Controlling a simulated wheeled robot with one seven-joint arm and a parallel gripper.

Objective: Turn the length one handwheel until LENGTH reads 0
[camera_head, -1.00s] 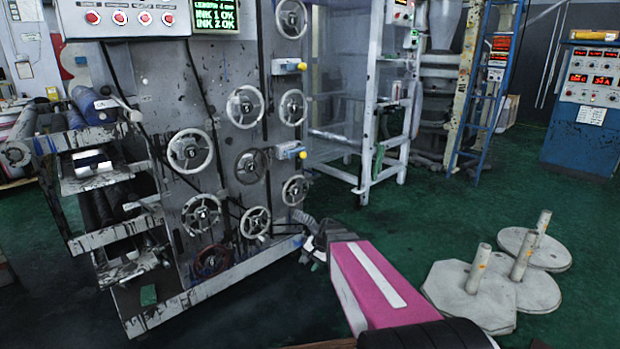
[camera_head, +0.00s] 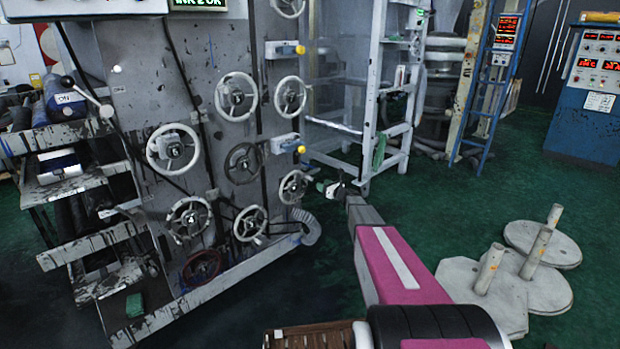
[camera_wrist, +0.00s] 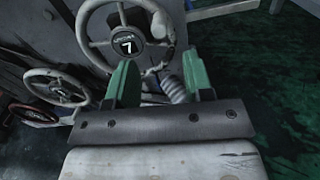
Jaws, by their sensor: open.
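Several handwheels stand on the grey machine panel; labels in the head view are too small to tell which is length one. My gripper (camera_head: 338,188) is just right of the lower right handwheel (camera_head: 295,187). In the wrist view, a pale handwheel (camera_wrist: 90,38) marked 7 is ahead; its small word is unreadable. My gripper's green fingers (camera_wrist: 160,80) are apart, with nothing held between them. The left fingertip is close to the rim's lower part; I cannot tell whether they touch. The display (camera_head: 198,5) is cut off at the top, so no LENGTH line shows.
A dark red handwheel (camera_head: 203,267) is low on the panel. A ribbed hose (camera_head: 308,226) comes out beside the lower right wheels. Round weights with posts (camera_head: 540,245) stand on the green floor at right. A blue ladder (camera_head: 490,95) stands behind, with free floor before it.

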